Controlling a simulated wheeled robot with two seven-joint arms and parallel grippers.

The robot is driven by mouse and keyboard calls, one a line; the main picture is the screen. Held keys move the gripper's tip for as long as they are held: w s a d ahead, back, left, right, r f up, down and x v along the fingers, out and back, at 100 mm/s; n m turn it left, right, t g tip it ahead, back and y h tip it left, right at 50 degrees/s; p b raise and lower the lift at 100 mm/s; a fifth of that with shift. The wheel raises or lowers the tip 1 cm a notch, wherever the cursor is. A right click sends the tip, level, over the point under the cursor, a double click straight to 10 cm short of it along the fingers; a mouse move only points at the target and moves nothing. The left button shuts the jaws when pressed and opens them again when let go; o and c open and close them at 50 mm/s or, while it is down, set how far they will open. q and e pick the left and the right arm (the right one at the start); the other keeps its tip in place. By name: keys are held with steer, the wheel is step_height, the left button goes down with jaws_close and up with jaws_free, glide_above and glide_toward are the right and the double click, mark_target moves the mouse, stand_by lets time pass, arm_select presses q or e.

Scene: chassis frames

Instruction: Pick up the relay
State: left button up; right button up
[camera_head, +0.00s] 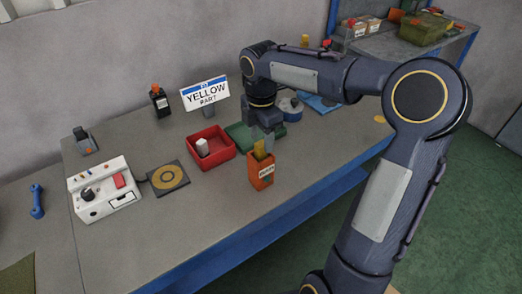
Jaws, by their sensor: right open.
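No part is clearly readable as the relay. A small black block with an orange top and a white label (160,103) stands at the back, left of the sign. My left gripper is out of view.
The front middle table is clear.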

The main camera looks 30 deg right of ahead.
mark_target(261, 152)
steer(key=shift+f, duration=1.5)
jaws_close()
steer(key=shift+r, duration=0.1)
